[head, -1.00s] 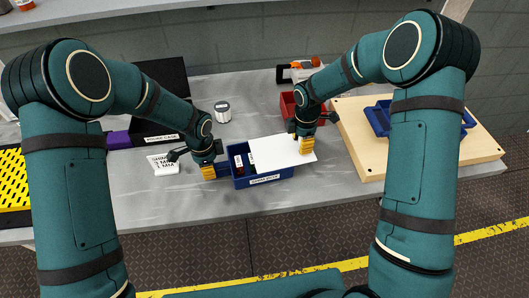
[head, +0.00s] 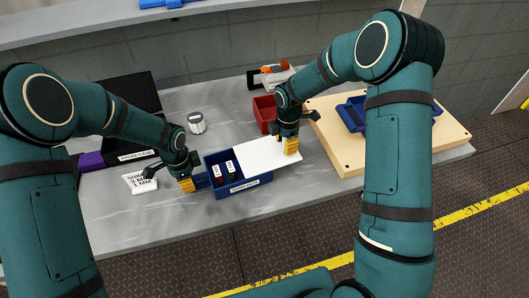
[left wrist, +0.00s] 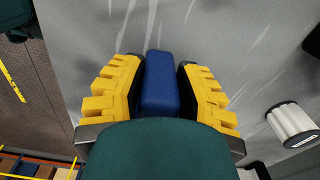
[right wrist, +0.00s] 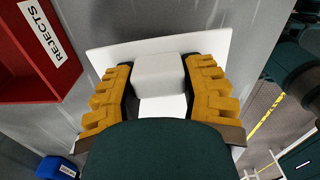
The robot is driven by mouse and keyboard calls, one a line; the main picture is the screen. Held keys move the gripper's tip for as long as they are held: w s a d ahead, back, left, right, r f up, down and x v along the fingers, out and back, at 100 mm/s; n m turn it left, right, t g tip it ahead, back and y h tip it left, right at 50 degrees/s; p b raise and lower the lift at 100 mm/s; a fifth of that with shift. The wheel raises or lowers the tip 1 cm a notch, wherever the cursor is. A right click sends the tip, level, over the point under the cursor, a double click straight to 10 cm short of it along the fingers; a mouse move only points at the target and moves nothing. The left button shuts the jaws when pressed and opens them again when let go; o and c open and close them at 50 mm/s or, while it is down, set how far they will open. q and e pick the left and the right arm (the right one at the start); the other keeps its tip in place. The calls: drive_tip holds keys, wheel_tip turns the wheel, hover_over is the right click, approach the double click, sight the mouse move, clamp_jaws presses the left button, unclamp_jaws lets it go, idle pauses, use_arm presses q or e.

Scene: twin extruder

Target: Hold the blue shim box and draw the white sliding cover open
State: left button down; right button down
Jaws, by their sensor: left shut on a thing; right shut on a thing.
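The blue shim box (head: 238,191) stands on the grey table with a label on its front. Its left part is uncovered and shows small labelled items inside. The white sliding cover (head: 264,152) lies over the right part and juts out past the right wall. My left gripper (head: 190,184) is shut on a blue tab at the box's left side; the tab (left wrist: 160,82) fills the jaws in the left wrist view. My right gripper (head: 289,145) is shut on the cover's raised white grip (right wrist: 160,75), seen in the right wrist view.
A red bin (head: 265,112), labelled REJECTS in the right wrist view, stands behind the cover. A wooden board (head: 345,160) with a blue tray (head: 352,115) is at the right. A white card (head: 138,182), a black case and a metal cylinder (head: 196,123) are at the left and back.

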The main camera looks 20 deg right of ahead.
drive_tip(key=shift+w+d, duration=0.2)
drive_tip(key=shift+d, duration=1.9)
drive_tip(key=shift+c, duration=1.8)
unclamp_jaws()
drive_tip(key=shift+a+r, duration=0.1)
drive_tip(key=shift+r, duration=0.05)
wheel_tip(320, 180, up, 7)
